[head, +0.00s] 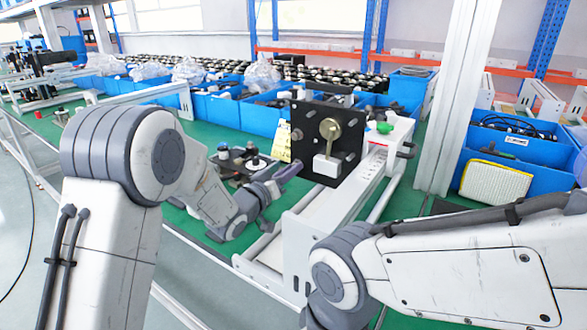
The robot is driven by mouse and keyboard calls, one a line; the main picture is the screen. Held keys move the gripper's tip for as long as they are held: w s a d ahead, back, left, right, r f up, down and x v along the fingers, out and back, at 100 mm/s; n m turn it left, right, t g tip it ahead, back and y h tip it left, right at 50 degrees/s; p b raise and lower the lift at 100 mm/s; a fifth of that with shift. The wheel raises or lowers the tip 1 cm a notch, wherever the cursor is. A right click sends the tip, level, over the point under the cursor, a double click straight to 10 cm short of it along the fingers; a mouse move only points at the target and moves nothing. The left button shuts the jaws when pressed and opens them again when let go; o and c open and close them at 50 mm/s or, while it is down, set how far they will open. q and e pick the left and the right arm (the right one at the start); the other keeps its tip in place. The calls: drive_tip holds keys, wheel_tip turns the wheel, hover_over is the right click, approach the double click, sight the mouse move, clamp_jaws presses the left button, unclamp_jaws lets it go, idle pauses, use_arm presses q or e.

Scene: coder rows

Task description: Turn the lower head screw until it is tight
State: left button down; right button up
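A black square plate (312,117) stands upright on a white machine frame (300,245). A brass round-headed part (330,128) and a white block (325,166) sit on its face. Small dark knobs or screw heads, such as one at the left (297,134), show near its edges; I cannot tell which is the lower head screw. My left gripper (287,174) reaches the plate's lower left edge with its purple-grey fingers. Any screw there is hidden by the fingers, and their gap and contact are unclear. My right arm comes in from the right; its gripper is out of view.
A green bench top (213,135) lies behind, with a dark fixture (238,160) left of the plate. Blue bins (262,118) line the back. More blue bins (520,143) and a yellow-white pad (495,181) are at the right. A white post (455,100) stands right of the machine.

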use_arm(q)
drive_tip(key=m+b, duration=0.8)
drive_tip(key=m, duration=0.1)
drive_tip(key=shift+m+b, duration=0.35)
drive_tip(key=shift+m, duration=0.05)
drive_tip(key=c, duration=0.8)
unclamp_jaws()
drive_tip(key=shift+c, duration=0.2)
drive_tip(key=n+p, duration=0.6)
drive_tip(key=n, duration=0.4)
drive_tip(key=shift+p, duration=0.35)
